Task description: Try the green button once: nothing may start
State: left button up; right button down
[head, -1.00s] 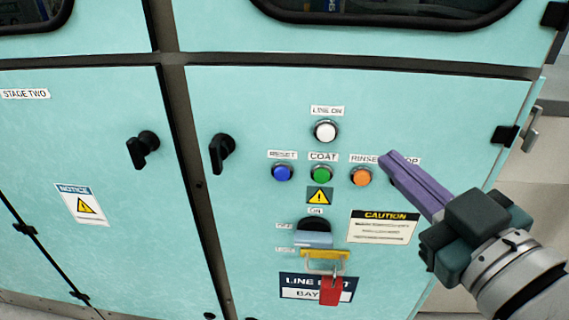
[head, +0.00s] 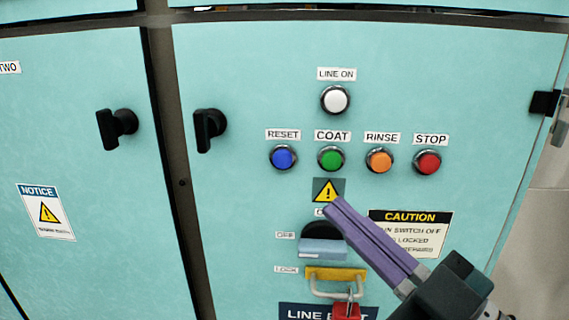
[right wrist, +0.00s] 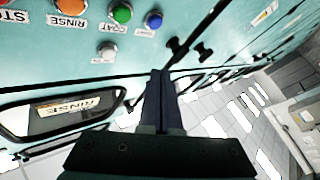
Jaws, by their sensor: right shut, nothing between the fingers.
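The green button (head: 331,158) sits under the COAT label (head: 332,135) on the teal cabinet door. It also shows in the right wrist view (right wrist: 122,13). My right gripper (head: 333,206) is shut and empty, its purple fingers pointing up and left, with the tips below the green button in the head view, over the edge of the yellow warning sign (head: 328,190). The fingers look apart from the button. The white LINE ON lamp (head: 335,99) is above, and looks unlit or pale. My left gripper is not in view.
A blue RESET button (head: 283,157) is left of the green one; orange RINSE (head: 379,160) and red STOP (head: 427,162) buttons are right. Below are a switch with a blue-grey handle (head: 323,250), a yellow hasp (head: 335,273) and a red padlock (head: 346,311). Black door handles (head: 209,130) stick out left.

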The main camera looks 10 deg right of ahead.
jog(key=shift+w, duration=0.1)
jog(key=b, duration=0.5)
send_near(331, 160)
jog(key=w+a+r, duration=0.2)
jog(key=w+a, duration=0.2)
jog(key=shift+w+a+f, duration=0.1)
jog(key=shift+a+f, duration=0.05)
jog(key=shift+a, duration=0.1)
dwell(0.5)
dwell(0.9)
jog(key=shift+w+d, duration=0.1)
jog(key=shift+w, duration=0.3)
